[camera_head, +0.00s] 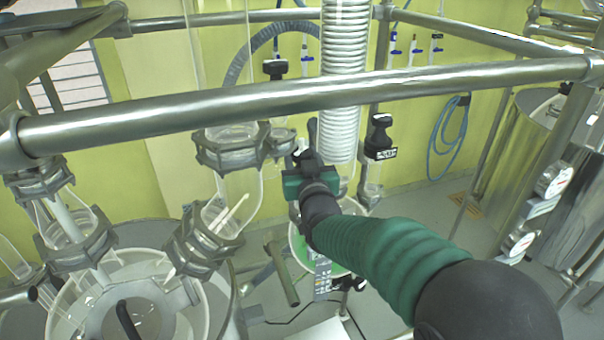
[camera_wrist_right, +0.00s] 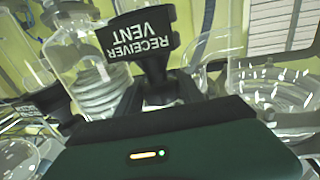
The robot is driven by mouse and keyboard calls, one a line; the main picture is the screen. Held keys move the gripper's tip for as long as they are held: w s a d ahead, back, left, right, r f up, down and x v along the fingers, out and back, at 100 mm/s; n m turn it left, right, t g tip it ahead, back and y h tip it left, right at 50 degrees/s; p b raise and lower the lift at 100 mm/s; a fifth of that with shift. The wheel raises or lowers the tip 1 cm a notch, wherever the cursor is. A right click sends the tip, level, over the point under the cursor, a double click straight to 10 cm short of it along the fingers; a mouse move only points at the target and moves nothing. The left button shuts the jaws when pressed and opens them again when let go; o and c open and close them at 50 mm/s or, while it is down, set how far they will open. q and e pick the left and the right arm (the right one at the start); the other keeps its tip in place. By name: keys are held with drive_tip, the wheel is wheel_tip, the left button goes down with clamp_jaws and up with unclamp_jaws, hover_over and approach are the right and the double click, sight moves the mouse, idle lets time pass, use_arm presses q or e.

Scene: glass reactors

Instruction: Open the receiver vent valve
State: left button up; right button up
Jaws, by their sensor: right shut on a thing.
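The receiver vent valve's black handle (camera_wrist_right: 148,38) shows in the right wrist view, with white "RECEIVER VENT" lettering that reads upside down. My right gripper (camera_wrist_right: 160,97) is shut on this handle, its dark green body filling the bottom of that view. In the head view my right gripper (camera_head: 307,158) is at the middle, beyond the front steel rail, beside the coiled glass column. There the handle is mostly hidden by the gripper, and its exact turn angle cannot be told. My left gripper is not in view.
A coiled glass condenser (camera_head: 343,80) stands just behind the gripper. Another black valve handle (camera_head: 379,136) is close to its right. Clamped glassware (camera_head: 235,190) is on the left, and a steel vessel (camera_head: 520,150) is at right.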

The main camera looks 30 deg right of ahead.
drive_tip(key=f+n+y+b, duration=0.1)
drive_tip(key=b, duration=0.2)
drive_tip(key=shift+t+y, duration=0.4)
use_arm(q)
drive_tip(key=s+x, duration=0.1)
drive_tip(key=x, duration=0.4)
use_arm(e)
drive_tip(key=shift+r+n+y, duration=0.2)
drive_tip(key=shift+n+y, duration=0.3)
drive_tip(key=shift+y, duration=0.1)
drive_tip(key=shift+d+r+n+t+y+p, duration=0.15)
drive_tip(key=shift+r+n+t+y+p, duration=0.2)
drive_tip(key=shift+n+y, duration=0.5)
drive_tip(key=shift+n+y+p, duration=0.35)
drive_tip(key=shift+y+p, duration=0.5)
drive_tip(key=shift+y, duration=0.2)
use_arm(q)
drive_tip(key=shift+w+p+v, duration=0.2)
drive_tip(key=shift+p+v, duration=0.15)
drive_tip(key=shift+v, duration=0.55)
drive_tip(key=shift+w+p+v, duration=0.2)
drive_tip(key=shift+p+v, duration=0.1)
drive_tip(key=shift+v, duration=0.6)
use_arm(e)
drive_tip(key=shift+n+y, duration=0.6)
drive_tip(key=shift+y, duration=0.3)
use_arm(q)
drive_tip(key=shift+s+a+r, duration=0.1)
use_arm(e)
drive_tip(key=shift+f, duration=0.1)
